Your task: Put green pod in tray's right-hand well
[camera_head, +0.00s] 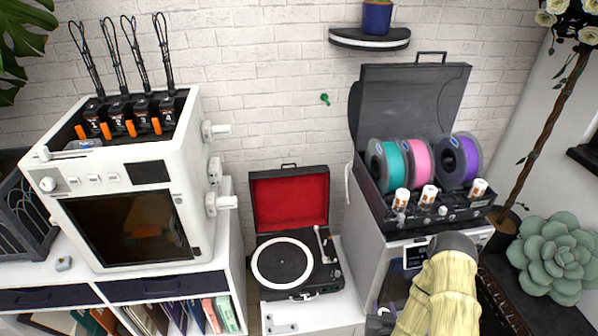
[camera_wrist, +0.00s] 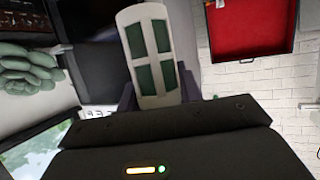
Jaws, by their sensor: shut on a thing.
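The green pod (camera_wrist: 142,38), a pale white body with dark green panels, is between the fingers of my gripper (camera_wrist: 158,90) in the wrist view. The gripper is shut on it, and the pod sticks out past the fingertips. The lower end of the pod is hidden by the gripper. In the head view my arm reaches in at the bottom right, and I cannot make out the pod or the fingers there. I cannot make out the tray or its wells in either view.
A spool box (camera_head: 409,111) with an open lid stands on a white machine beside my arm. A record player (camera_head: 296,280) with a raised red lid is left of it. A white printer (camera_head: 128,200) stands further left. A succulent (camera_head: 556,258) is at the right.

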